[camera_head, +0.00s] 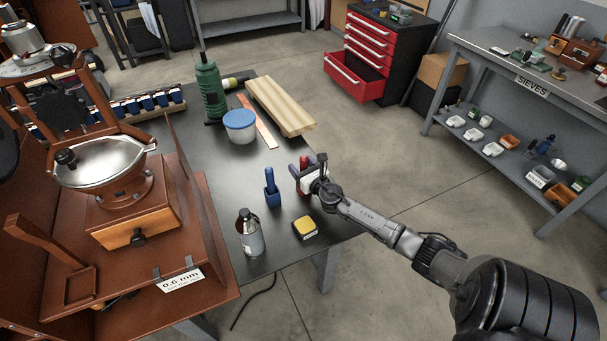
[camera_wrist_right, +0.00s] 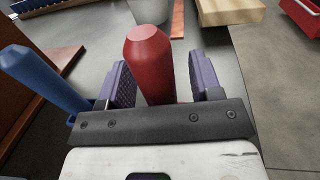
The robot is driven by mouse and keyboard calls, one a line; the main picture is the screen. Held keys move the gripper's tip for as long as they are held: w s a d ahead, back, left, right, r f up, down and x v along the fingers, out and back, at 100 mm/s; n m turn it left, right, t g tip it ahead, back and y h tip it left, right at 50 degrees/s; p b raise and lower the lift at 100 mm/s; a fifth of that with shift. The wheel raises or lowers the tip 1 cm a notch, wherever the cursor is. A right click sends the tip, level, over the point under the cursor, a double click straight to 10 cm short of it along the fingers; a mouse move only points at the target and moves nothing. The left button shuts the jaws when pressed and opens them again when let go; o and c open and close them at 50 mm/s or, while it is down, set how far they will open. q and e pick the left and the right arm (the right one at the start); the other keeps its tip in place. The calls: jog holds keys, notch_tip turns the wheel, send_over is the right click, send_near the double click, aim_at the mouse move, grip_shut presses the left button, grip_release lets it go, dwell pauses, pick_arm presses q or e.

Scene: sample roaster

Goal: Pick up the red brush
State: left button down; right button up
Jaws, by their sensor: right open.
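The red brush (camera_wrist_right: 150,55) stands upright on the dark table, with its faceted red handle between the two purple fingers of my right gripper (camera_wrist_right: 160,88) in the right wrist view. The fingers are open, with a small gap visible on each side of the handle. In the head view my right gripper (camera_head: 306,177) is low over the table's right side and hides most of the red brush (camera_head: 303,162). My left gripper is not in view.
A blue brush (camera_head: 269,187) stands just left of my right gripper. A bottle (camera_head: 249,233) and a yellow-topped block (camera_head: 305,228) stand nearer the front edge. A blue-lidded tub (camera_head: 240,127) and a wooden block (camera_head: 280,106) are behind. A brown machine fills the left.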

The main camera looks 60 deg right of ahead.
jog(key=shift+w+d, duration=0.15)
jog(key=shift+w, duration=0.05)
jog(key=c, duration=1)
